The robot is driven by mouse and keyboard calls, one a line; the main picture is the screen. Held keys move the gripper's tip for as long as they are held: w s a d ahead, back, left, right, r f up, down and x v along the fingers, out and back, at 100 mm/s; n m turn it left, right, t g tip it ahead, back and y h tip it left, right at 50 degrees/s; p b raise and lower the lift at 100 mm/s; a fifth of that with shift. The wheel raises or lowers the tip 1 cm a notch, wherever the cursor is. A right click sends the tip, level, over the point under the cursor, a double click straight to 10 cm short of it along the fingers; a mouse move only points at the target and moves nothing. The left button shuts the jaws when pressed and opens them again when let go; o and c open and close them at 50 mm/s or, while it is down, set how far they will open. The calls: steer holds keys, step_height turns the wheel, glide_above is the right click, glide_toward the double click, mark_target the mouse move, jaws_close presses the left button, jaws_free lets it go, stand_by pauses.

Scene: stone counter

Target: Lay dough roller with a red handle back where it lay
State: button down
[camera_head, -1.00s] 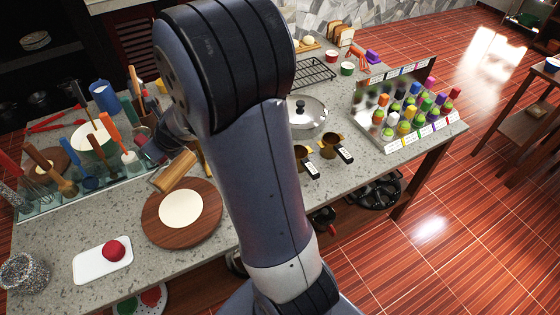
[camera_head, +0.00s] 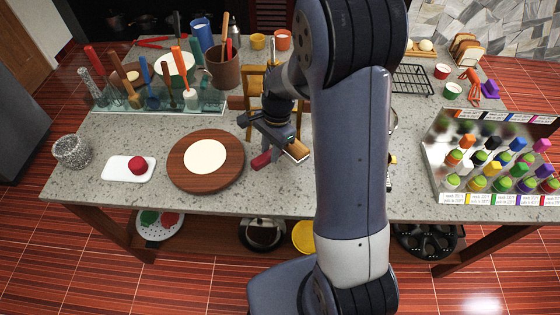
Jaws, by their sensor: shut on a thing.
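The dough roller (camera_head: 298,151) is partly hidden by my gripper (camera_head: 279,149). Its light wooden body shows at the gripper's right side, and a red handle (camera_head: 262,160) shows at the left side, close to the counter. My gripper points down and is shut on the roller, just right of the round wooden board. I cannot tell whether the roller touches the counter.
The round board (camera_head: 180,176) carries a flat dough disc (camera_head: 205,156). Left of it is a white tray (camera_head: 118,170) with a red ball. A tool rack (camera_head: 205,101) and a brown utensil pot (camera_head: 224,72) stand behind. Bare counter (camera_head: 240,196) lies in front.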

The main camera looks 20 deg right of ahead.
steer(key=shift+s+d+f+n+t+h+b, duration=0.15)
steer(key=shift+s+d+f+n+h+b, duration=0.25)
steer(key=shift+f+n+b, duration=0.6)
steer(key=shift+s+d+f+n+t+h+b, duration=0.15)
steer(key=shift+s+f+n+b, duration=0.35)
steer(key=shift+f+n, duration=0.85)
steer(key=shift+s+d+f+n+t+h+b, duration=0.1)
steer(key=shift+s+d+f+n+h+b, duration=0.5)
steer(key=shift+f, duration=1.05)
steer(key=shift+w+a+f+y+b, duration=0.25)
steer(key=shift+f+b, duration=0.35)
steer(key=shift+b, duration=0.2)
steer(key=c, duration=1.1)
jaws_free()
steer(key=shift+r, duration=0.1)
step_height(320, 180, up, 11)
steer(key=shift+f, duration=0.15)
